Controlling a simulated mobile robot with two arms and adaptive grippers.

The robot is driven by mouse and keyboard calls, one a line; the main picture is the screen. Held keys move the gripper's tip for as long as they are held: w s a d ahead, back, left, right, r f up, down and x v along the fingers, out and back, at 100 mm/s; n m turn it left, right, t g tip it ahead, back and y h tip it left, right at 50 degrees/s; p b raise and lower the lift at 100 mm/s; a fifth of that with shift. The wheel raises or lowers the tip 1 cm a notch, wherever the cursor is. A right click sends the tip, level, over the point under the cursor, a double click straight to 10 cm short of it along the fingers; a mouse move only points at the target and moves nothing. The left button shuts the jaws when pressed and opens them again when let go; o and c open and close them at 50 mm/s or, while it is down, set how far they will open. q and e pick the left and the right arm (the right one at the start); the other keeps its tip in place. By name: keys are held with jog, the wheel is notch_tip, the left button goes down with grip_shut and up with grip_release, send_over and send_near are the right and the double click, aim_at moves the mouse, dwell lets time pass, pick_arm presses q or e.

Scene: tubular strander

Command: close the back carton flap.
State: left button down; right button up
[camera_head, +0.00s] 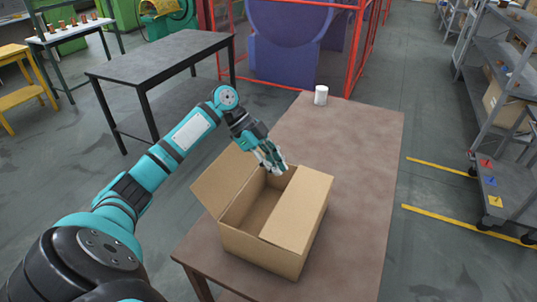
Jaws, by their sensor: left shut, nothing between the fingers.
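An open brown carton (262,248) stands on the brown table (355,150). Its left flap (222,182) stands out to the left, tilted open. Its right flap (298,208) lies flat over the right part of the top. The opening between them shows the inside. My left gripper (273,170) is shut and empty at the back rim of the carton, with its fingertips by the back end of the opening. The back flap cannot be made out clearly behind the gripper; whether the fingers touch it I cannot tell. My right gripper is not in view.
A white cup (321,95) stands at the table's far end. The table is clear behind and to the right of the carton. A dark table (165,52) stands at the back left, red fence posts (361,50) behind, and a grey shelf rack (495,110) at the right.

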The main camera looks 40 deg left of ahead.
pick_arm(q)
jog(key=p, duration=0.3)
send_over(287, 201)
jog(key=a, duration=0.1)
notch_tip(287, 201, down, 6)
jog(key=shift+w+f, duration=0.15)
jog(key=shift+a+f, duration=0.1)
jog(key=shift+f, duration=0.6)
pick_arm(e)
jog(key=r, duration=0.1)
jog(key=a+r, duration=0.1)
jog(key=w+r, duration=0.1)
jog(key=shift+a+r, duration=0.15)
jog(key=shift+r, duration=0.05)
pick_arm(q)
jog(key=shift+a+f+b, duration=0.15)
jog(key=shift+f+b, duration=0.75)
jog(key=shift+b, duration=0.25)
jog(key=shift+s, duration=0.2)
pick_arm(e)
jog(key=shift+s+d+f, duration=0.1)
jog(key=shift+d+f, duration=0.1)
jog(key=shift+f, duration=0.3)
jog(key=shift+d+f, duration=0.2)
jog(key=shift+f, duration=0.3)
pick_arm(q)
jog(key=shift+f, duration=0.15)
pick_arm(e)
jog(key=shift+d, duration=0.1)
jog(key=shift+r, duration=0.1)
